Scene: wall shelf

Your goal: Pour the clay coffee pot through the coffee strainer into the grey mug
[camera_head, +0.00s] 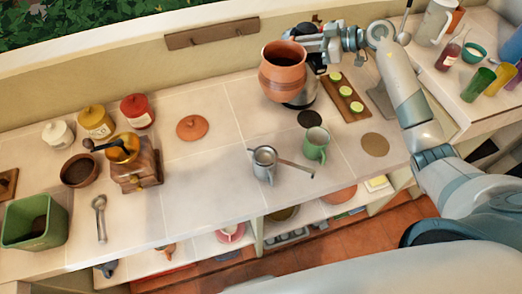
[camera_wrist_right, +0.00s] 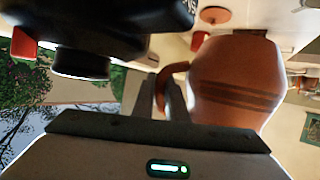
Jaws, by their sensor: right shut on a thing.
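The clay coffee pot (camera_head: 283,76) is in the air over the back of the counter, roughly upright, with its dark open mouth showing. My right gripper (camera_head: 310,46) is shut on its handle. In the right wrist view the pot (camera_wrist_right: 236,88) fills the right half and its handle (camera_wrist_right: 165,84) lies at my fingers (camera_wrist_right: 175,100). The grey mug (camera_head: 263,173) stands on the counter, below and left of the pot. The coffee strainer (camera_head: 265,156) sits on its mouth, with its thin handle pointing right. My left gripper is not in view.
A green mug (camera_head: 316,146) stands close right of the grey mug, near the strainer handle. A dark appliance (camera_head: 303,98) is behind or below the pot. A board with green slices (camera_head: 346,98) lies right. A clay lid (camera_head: 192,128) and a grinder (camera_head: 137,172) are left.

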